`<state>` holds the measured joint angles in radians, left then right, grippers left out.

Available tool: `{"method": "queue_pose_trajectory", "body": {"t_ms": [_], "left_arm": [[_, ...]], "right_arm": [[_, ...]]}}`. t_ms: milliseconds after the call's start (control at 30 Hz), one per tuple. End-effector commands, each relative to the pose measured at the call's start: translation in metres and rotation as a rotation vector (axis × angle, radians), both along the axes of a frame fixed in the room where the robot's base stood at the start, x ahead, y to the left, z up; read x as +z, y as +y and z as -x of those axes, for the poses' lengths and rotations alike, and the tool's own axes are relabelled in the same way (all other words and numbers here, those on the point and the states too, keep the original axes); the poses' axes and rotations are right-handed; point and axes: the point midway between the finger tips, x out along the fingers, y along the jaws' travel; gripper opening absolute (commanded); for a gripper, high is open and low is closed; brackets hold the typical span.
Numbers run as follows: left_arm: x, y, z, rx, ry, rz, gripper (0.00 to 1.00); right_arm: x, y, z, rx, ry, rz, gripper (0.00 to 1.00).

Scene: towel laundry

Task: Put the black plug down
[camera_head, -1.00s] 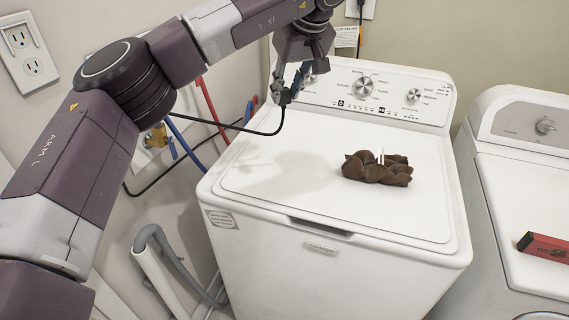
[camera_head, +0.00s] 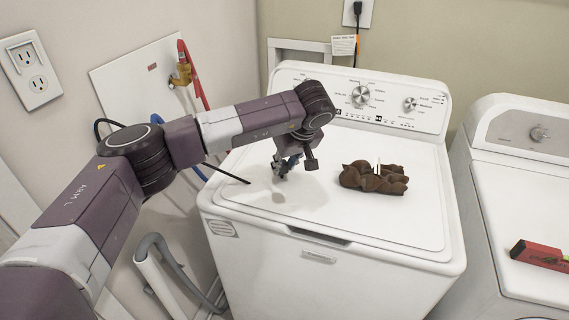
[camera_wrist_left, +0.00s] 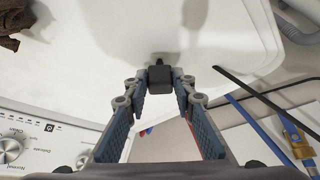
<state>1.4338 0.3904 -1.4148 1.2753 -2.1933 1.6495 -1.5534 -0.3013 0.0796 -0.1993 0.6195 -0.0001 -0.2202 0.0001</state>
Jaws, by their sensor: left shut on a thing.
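My left gripper (camera_head: 281,172) is low over the left part of the white washer's lid (camera_head: 330,215). In the left wrist view, the same gripper (camera_wrist_left: 158,88) has its fingertips closed around a small black plug (camera_wrist_left: 159,76). The plug is just above or at the lid, and I cannot tell whether it touches. In the head view the plug is mostly hidden by the fingers. A black cable (camera_head: 228,174) runs from the wall side onto the lid's left part. My right gripper is not in view.
A crumpled brown towel (camera_head: 372,179) lies on the lid to the right of my gripper. The control panel (camera_head: 385,100) rises behind. A second machine (camera_head: 505,200) at the right bears a red tool (camera_head: 540,255). The lid's front middle is clear.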

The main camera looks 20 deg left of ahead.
Motion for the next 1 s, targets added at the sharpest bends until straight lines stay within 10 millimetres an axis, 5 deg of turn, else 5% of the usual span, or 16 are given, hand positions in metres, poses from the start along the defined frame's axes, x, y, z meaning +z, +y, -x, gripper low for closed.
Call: {"method": "queue_pose_trajectory", "body": {"t_ms": [733,767,900,1000], "left_arm": [[-0.018,0.0,0.0,0.0,-0.001,0.0,0.0],[-0.017,0.0,0.0,0.0,-0.001,0.0,0.27],[-0.017,0.0,0.0,0.0,-0.001,0.0,0.41],[-0.017,0.0,0.0,0.0,-0.001,0.0,0.41]], "right_arm": [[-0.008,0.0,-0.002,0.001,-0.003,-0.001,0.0],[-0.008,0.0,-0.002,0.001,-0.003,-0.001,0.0],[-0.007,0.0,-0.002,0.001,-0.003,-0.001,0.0],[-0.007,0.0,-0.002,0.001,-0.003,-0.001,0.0]]}}
